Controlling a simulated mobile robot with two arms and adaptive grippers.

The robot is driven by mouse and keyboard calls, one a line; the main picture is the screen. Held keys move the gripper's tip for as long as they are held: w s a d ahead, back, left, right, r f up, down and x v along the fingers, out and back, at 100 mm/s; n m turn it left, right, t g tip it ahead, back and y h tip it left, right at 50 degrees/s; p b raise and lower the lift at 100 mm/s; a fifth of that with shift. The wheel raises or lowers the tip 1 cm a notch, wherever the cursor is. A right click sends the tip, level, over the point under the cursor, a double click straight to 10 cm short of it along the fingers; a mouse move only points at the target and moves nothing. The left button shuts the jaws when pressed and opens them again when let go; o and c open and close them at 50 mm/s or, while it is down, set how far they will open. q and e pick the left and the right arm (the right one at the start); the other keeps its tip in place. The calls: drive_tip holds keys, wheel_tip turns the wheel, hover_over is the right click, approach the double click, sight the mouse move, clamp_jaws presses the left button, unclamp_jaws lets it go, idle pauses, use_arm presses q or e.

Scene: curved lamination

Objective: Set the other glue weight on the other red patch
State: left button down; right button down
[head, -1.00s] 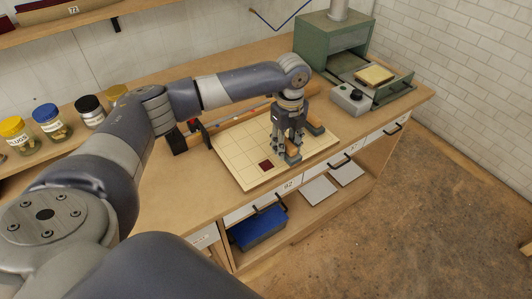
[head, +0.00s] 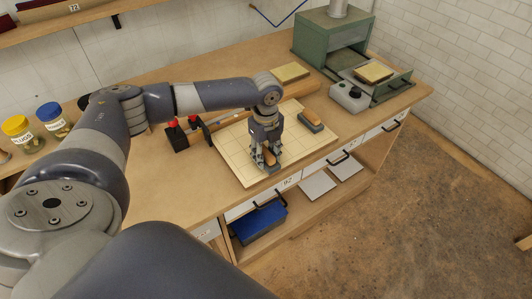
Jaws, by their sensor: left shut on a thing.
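My left gripper (head: 266,157) is shut on a glue weight (head: 272,168) with a grey base and an orange-brown top. It is low over the front part of the cream gridded board (head: 232,160). I cannot tell whether the weight touches the board. No red patch shows; the gripper and weight cover the spot where one showed earlier. Another glue weight (head: 311,121), grey with a brown top, stands on the right side of the board, apart from the gripper. Anything under it is hidden. My right gripper is out of view.
A red-and-black clamp-like tool (head: 176,136) stands left of the board. A green oven (head: 331,42) with an open tray and a grey control box (head: 350,97) are at the back right. Jars (head: 50,116) stand at the left. The board's left part is clear.

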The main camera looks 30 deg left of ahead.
sight(266, 151)
use_arm(q)
drive_tip(key=c, duration=1.1)
unclamp_jaws()
drive_tip(key=shift+f, duration=0.1)
drive_tip(key=shift+o, duration=0.2)
wheel_tip(266, 151, up, 12)
drive_tip(key=b, duration=0.1)
